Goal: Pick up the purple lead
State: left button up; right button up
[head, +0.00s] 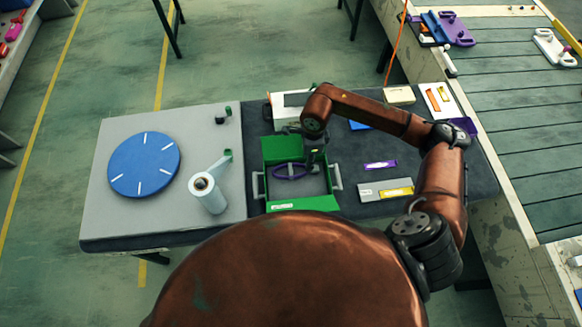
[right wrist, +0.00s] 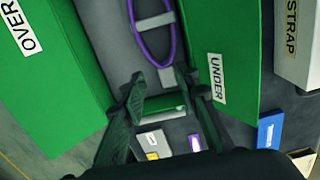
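The purple lead (head: 291,171) is a loop lying inside the green box (head: 318,203) in the head view. In the right wrist view the purple lead (right wrist: 140,38) lies on a grey floor, with pale grey bands across it. My right gripper (head: 316,165) hangs over the right part of the box, beside the loop. In its wrist view the right gripper (right wrist: 167,90) has its fingers apart, with the lead ahead of the tips and not between them. My arm hides part of the box. My left gripper is not in view.
Green surfaces labelled OVER (right wrist: 30,40) and UNDER (right wrist: 217,78) flank the gripper. A blue disc (head: 144,164) and a white film roll (head: 208,193) sit on the grey board at left. A small purple strip (head: 380,164) and yellow-marked tray (head: 372,192) lie right of the box.

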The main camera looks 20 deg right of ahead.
aim_at(296, 171)
jog(key=shift+d+f, duration=0.25)
jog(key=shift+f, duration=0.35)
jog(key=shift+d+f, duration=0.25)
jog(key=shift+f, duration=0.35)
jog(key=shift+w+d+f+p, duration=0.1)
jog(key=shift+f+p, duration=0.2)
jog(key=shift+f, duration=1.05)
jog(key=shift+d+f+p, duration=0.1)
jog(key=shift+f+p, duration=0.15)
jog(key=shift+f, duration=1.05)
jog(key=shift+c, duration=0.7)
grip_shut()
